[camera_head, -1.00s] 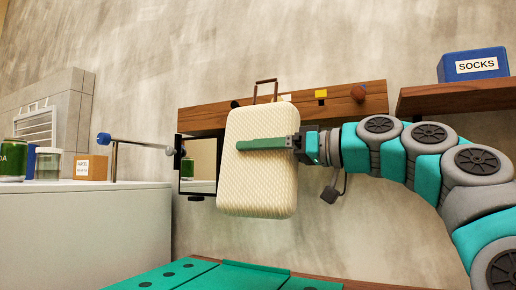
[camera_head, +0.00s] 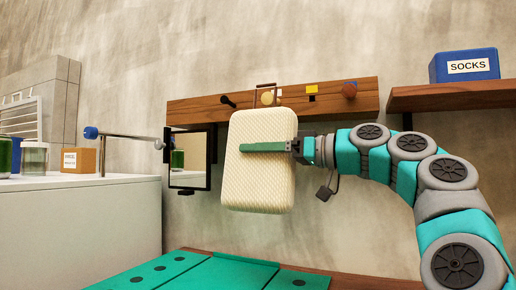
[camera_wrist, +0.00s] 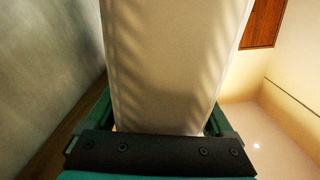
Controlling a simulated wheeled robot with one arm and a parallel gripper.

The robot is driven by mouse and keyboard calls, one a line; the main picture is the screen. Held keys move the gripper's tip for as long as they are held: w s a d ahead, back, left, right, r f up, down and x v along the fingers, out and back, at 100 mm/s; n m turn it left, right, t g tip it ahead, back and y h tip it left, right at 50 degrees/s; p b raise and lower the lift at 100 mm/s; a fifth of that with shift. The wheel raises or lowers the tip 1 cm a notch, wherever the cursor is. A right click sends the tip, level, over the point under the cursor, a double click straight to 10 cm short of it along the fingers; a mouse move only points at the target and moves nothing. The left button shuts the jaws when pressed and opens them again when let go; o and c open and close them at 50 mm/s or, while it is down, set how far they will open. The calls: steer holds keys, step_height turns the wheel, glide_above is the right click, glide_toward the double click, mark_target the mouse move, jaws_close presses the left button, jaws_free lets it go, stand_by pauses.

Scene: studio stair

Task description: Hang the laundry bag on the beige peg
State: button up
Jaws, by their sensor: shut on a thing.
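The cream woven laundry bag (camera_head: 258,180) hangs upright in front of the wooden peg board (camera_head: 205,112). My gripper (camera_head: 268,147) is shut on it, one green finger lying across its front. In the wrist view the bag (camera_wrist: 175,60) fills the space between the fingers. The bag's brown handle loop (camera_head: 266,88) stands above its top, in front of the board. The beige peg (camera_head: 268,98) shows within the handle loop in the picture. I cannot tell whether the loop is around the peg or only in front of it.
A mirror (camera_head: 189,160) on an arm hangs close left. A SOCKS box (camera_head: 467,66) stands on the right shelf (camera_head: 440,97).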

steer(key=shift+w+d+p, duration=0.3)
steer(key=shift+w+p, duration=0.4)
steer(key=shift+w, duration=0.2)
steer(key=shift+w+d+f, duration=0.25)
steer(key=shift+w+f, duration=0.25)
steer(key=shift+w, duration=0.1)
steer(key=o, duration=1.5)
steer(key=shift+d, duration=0.1)
